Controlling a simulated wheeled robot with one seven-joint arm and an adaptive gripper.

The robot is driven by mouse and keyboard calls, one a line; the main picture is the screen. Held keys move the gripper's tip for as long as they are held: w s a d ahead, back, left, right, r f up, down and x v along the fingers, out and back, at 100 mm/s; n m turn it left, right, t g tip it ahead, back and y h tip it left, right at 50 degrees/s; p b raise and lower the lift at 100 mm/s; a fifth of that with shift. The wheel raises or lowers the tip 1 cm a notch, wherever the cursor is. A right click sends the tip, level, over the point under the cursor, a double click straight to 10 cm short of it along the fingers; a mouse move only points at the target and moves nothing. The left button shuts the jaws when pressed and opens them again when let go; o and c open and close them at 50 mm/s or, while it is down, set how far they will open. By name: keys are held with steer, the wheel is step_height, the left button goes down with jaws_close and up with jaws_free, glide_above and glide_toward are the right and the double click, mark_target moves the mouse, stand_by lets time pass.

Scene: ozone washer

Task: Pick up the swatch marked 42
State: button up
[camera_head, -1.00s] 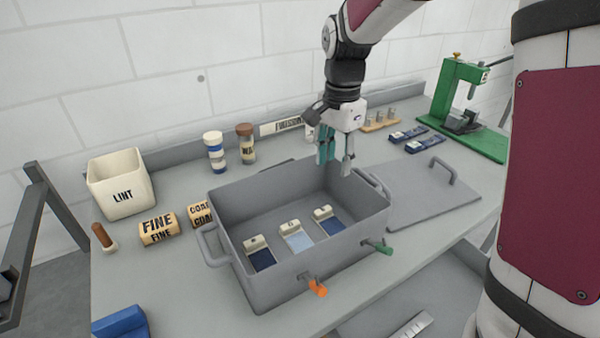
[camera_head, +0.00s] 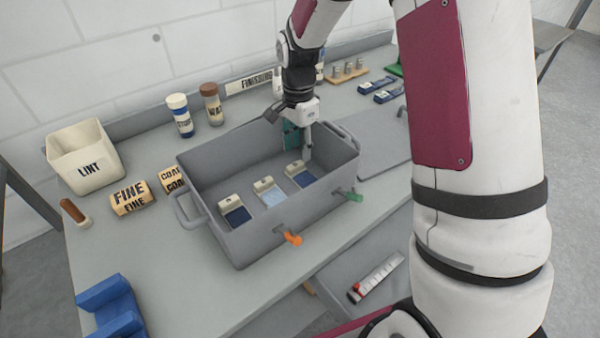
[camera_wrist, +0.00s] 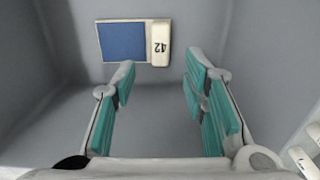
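The swatch marked 42 (camera_wrist: 130,42), blue with a white numbered tab on its right end, lies at the top of the wrist view. In the head view it appears to be the rightmost swatch (camera_head: 300,176) in the grey tub (camera_head: 262,242), though its number is unreadable there. My gripper (camera_head: 300,151) is over the right part of the tub, beside that swatch. It also shows in the wrist view (camera_wrist: 163,80), its teal-padded fingers wide apart with nothing between them. The swatch lies beyond the fingertips, apart from them.
A light-blue swatch (camera_head: 270,193) and a navy swatch (camera_head: 236,214) lie to the left in the tub. The tub walls surround my gripper closely. The grey lid (camera_head: 385,148) lies to the right.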

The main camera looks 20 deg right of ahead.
mark_target(298, 163)
step_height(298, 163, down, 4)
steer(key=shift+a+f+p, duration=0.1)
steer(key=shift+f+p, duration=0.15)
steer(key=shift+p, duration=0.05)
jaws_close()
